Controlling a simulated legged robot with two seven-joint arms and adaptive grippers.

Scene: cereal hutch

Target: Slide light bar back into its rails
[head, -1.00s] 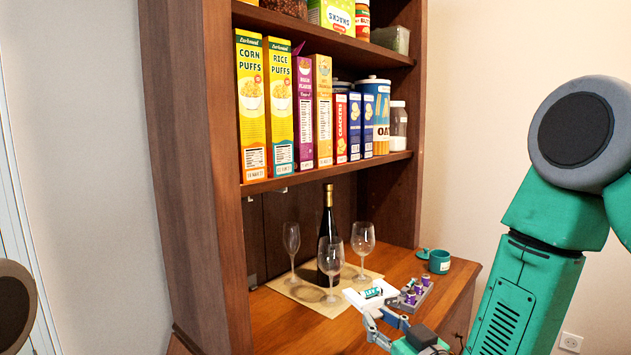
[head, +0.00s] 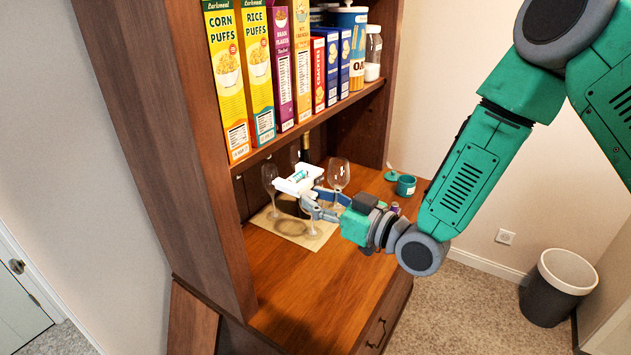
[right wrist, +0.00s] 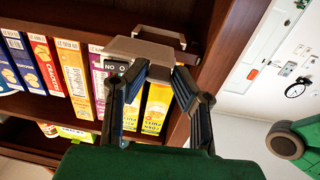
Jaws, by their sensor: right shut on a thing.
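The light bar (head: 290,187) is a white, boxy piece with a small teal cylinder on its upper side. My right gripper (head: 314,196) is shut on it and holds it in the air, in the head view over the glasses and below the cereal shelf. In the right wrist view the bar (right wrist: 140,48) looks beige-grey and lies across the tips of the right gripper (right wrist: 160,76). The rails are not clear in the head view; the shelf underside is mostly hidden. My left gripper is out of view.
Cereal boxes (head: 228,85) stand on the shelf (head: 335,108). A teal mug (head: 406,185) stands farther right. The front counter (head: 290,285) is clear.

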